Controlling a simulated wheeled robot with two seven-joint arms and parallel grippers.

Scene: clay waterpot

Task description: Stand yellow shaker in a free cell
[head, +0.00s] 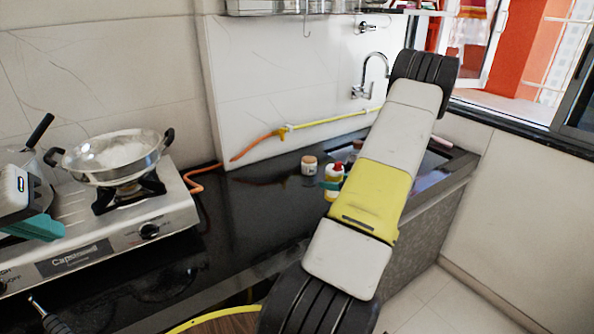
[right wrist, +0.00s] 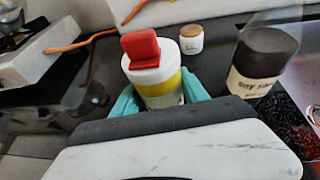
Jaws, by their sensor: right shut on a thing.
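The yellow shaker (head: 336,170) has a white lid and a red flip cap. In the right wrist view the shaker (right wrist: 160,76) stands roughly upright between the teal fingers of my right gripper (right wrist: 165,103), which is shut on it. In the head view my right gripper (head: 331,185) shows only as a bit of teal, mostly hidden by my arm. I cannot tell whether the shaker touches the counter. My left gripper (head: 34,228) is at the far left over the stove; its jaw opening is unclear. No divided holder with cells is clearly visible.
A small white jar with a wooden lid (head: 309,166) and a dark-topped, labelled jar (right wrist: 262,58) stand close to the shaker. A pan (head: 120,156) sits on the gas stove (head: 150,212). A yellow-and-orange hose (head: 300,125) runs behind. The black counter (head: 262,205) is clear between.

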